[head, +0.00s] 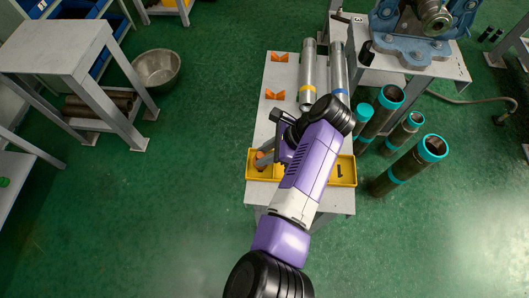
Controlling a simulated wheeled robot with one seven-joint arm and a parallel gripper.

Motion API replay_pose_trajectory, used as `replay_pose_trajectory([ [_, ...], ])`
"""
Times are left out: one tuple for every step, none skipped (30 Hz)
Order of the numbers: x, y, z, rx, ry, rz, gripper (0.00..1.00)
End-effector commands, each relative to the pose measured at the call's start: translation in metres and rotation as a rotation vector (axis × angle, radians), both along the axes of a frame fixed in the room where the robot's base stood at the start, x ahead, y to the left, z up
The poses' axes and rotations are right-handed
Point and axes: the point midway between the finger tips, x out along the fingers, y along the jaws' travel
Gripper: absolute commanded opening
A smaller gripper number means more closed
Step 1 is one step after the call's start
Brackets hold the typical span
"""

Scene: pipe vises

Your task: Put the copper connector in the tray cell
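The yellow tray (345,182) lies across the near part of the narrow light-grey bench. A small copper-brown piece, which looks like the copper connector (261,155), shows at the tray's left cell, just below my gripper (267,148). My gripper hangs over that left part of the tray, and my arm comes up from the lower middle of the view and covers the tray's centre. The fingertips are small and partly hidden, so I cannot tell whether they hold the piece or whether it rests in the cell. A small dark part (340,171) lies in the right cell.
Two metal pipes (308,75) lie lengthwise on the bench, beside two orange V-blocks (275,94). Several upright pipes with teal ends (410,166) stand on the floor to the right. A blue vise (425,20) sits on a stand at the back right. Open floor lies left.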

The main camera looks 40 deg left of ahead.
Motion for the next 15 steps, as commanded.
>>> replay_pose_trajectory([
  [-0.0001,-0.0002,-0.0003,0.000,0.001,0.001,0.34],
  [-0.0001,-0.0002,-0.0003,0.000,0.001,0.001,0.40],
  [-0.0001,-0.0002,-0.0003,0.000,0.001,0.001,0.46],
  [-0.0002,-0.0002,-0.0003,0.000,0.001,0.001,0.46],
  [-0.0002,-0.0002,-0.0003,0.000,0.001,0.001,0.46],
  [-0.0002,-0.0002,-0.0003,0.000,0.001,0.001,0.46],
  [-0.0002,-0.0002,-0.0003,0.000,0.001,0.001,0.46],
  [-0.0002,-0.0003,-0.0002,0.000,0.001,0.001,0.46],
  [-0.0002,-0.0002,-0.0001,0.000,0.001,0.001,0.46],
  [-0.0002,-0.0002,-0.0001,0.000,0.001,0.001,0.46],
  [-0.0002,-0.0002,-0.0001,0.000,0.001,0.001,0.46],
  [-0.0002,-0.0001,0.0004,0.000,0.001,0.001,0.46],
  [-0.0002,-0.0001,0.0011,0.000,0.000,0.000,0.46],
  [0.0004,-0.0008,0.0020,0.000,0.000,-0.001,0.46],
  [0.0012,-0.0020,0.0040,0.000,0.000,-0.001,0.46],
])
